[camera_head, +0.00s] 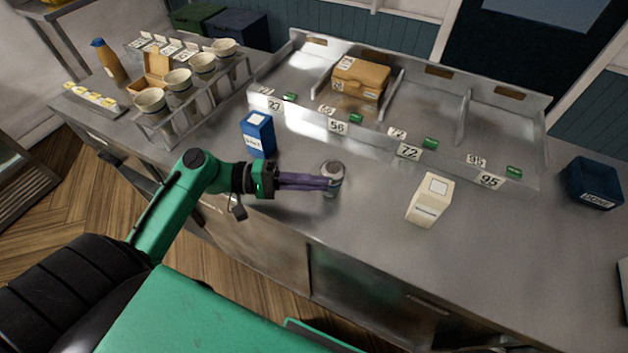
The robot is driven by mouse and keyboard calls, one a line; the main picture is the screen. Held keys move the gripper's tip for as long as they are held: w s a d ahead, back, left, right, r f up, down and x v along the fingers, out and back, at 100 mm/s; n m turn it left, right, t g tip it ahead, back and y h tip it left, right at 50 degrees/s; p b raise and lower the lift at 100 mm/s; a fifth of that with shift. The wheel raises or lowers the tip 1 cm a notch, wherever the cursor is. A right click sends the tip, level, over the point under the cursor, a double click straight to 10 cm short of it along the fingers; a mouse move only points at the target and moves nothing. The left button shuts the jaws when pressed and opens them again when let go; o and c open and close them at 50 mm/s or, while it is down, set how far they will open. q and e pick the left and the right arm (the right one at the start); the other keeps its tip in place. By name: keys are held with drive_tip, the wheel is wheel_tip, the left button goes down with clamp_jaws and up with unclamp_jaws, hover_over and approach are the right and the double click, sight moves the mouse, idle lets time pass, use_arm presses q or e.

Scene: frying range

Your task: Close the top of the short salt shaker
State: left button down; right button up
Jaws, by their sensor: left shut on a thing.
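A short grey cylindrical shaker (334,184) stands upright on the steel counter, near its front edge. Its round top (332,168) faces up, but it is too small to tell whether it is open or closed. My left gripper (326,183) reaches in from the left with long purple fingers. The fingers are shut on the short salt shaker and hide part of its side. My right gripper is not in view.
A blue carton (257,135) stands behind my left gripper. A cream carton (430,200) stands to the right. Steel bins with number cards and a cardboard box (361,78) line the back. A dark blue bin (591,184) is far right. Cups (150,100) stand in a rack at left.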

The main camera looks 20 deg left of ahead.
use_arm(q)
drive_tip(key=c, duration=1)
unclamp_jaws()
drive_tip(key=shift+f, duration=0.25)
drive_tip(key=shift+a+r, duration=0.1)
drive_tip(key=b+v, duration=0.4)
drive_tip(key=v, duration=1)
drive_tip(key=shift+a, duration=0.2)
drive_tip(key=shift+s+r, duration=0.1)
